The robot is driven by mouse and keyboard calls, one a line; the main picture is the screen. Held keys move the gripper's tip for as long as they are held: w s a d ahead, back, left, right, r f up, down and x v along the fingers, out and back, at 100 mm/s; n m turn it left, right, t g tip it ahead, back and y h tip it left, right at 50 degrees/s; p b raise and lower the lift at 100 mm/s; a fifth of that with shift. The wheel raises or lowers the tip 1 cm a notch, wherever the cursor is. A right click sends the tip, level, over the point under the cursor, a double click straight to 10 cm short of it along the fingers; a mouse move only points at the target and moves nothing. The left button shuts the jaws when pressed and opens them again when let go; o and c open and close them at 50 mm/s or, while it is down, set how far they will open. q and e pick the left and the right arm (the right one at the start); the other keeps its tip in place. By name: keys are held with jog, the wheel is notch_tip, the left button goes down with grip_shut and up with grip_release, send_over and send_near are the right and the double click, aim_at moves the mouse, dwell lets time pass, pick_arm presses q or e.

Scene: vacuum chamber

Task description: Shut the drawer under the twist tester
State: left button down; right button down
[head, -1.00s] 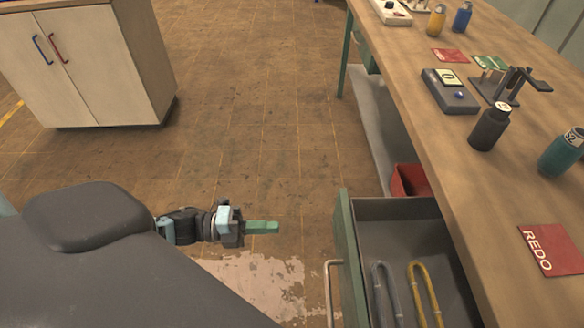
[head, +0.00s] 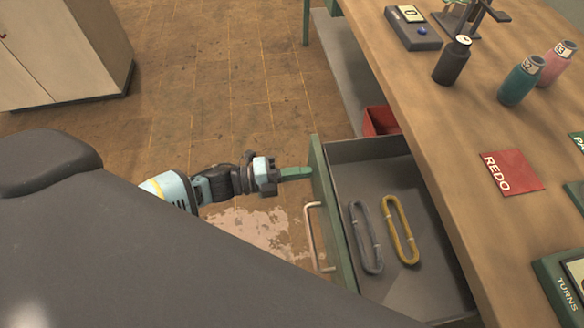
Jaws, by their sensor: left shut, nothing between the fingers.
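The drawer (head: 383,150) is open under the workbench, with a green front panel (head: 327,208) and a metal bar handle (head: 312,238) on its outer side. A grey looped cord (head: 366,238) and a yellow looped cord (head: 402,230) lie inside it. My left gripper (head: 296,173) is shut and empty. Its green fingers point right at the drawer front, near its far end above the handle; I cannot tell whether they touch it. The twist tester (head: 470,14) seems to be the dark device at the top edge, partly cut off. My right gripper is not in view.
The wooden bench top (head: 440,125) holds a black bottle (head: 453,62), a teal bottle (head: 521,80), a pink bottle (head: 556,64), a grey display box (head: 412,28) and a red REDO card (head: 510,173). A red bin (head: 380,121) stands behind the drawer.

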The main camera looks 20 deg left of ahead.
aim_at(391, 170)
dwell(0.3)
pick_arm(q)
jog(key=b+x, duration=0.7)
jog(key=x, duration=1.6)
jog(key=shift+w+d+f, duration=0.15)
jog(key=shift+w+d, duration=0.1)
jog(key=shift+d, duration=0.05)
jog(key=shift+w+d, duration=0.1)
jog(key=shift+d, duration=0.1)
jog(key=shift+r, duration=0.2)
jog(key=shift+d+r, duration=0.1)
jog(key=shift+r, duration=0.05)
